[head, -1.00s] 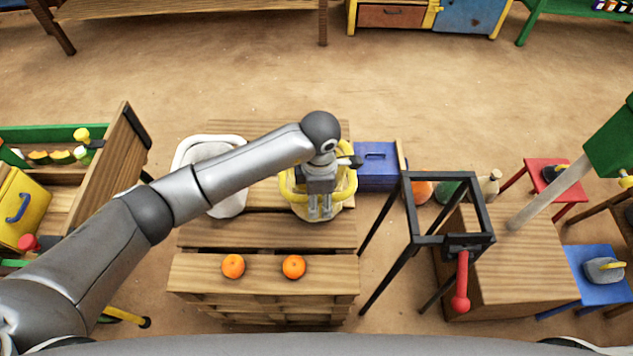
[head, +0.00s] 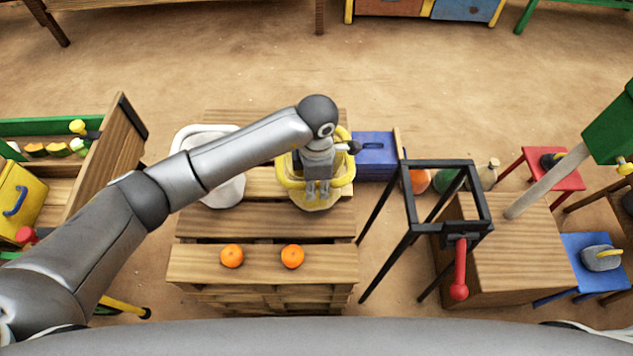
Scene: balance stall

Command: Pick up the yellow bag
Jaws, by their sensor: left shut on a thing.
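The yellow bag (head: 317,204) is at the back right of the wooden crate table, with a thick yellow rim or handle around its top. My left gripper (head: 318,194) reaches in from the left and points down over the bag. It is shut on the bag, though the fingertips partly hide the grip point. I cannot tell whether the bag touches the table. My right gripper is not in view.
A white tray (head: 238,190) lies left of the bag. Two oranges (head: 232,256) (head: 292,257) sit on the table's front plank. A blue box (head: 374,150) is behind right. A black frame with a red handle (head: 459,275) stands to the right.

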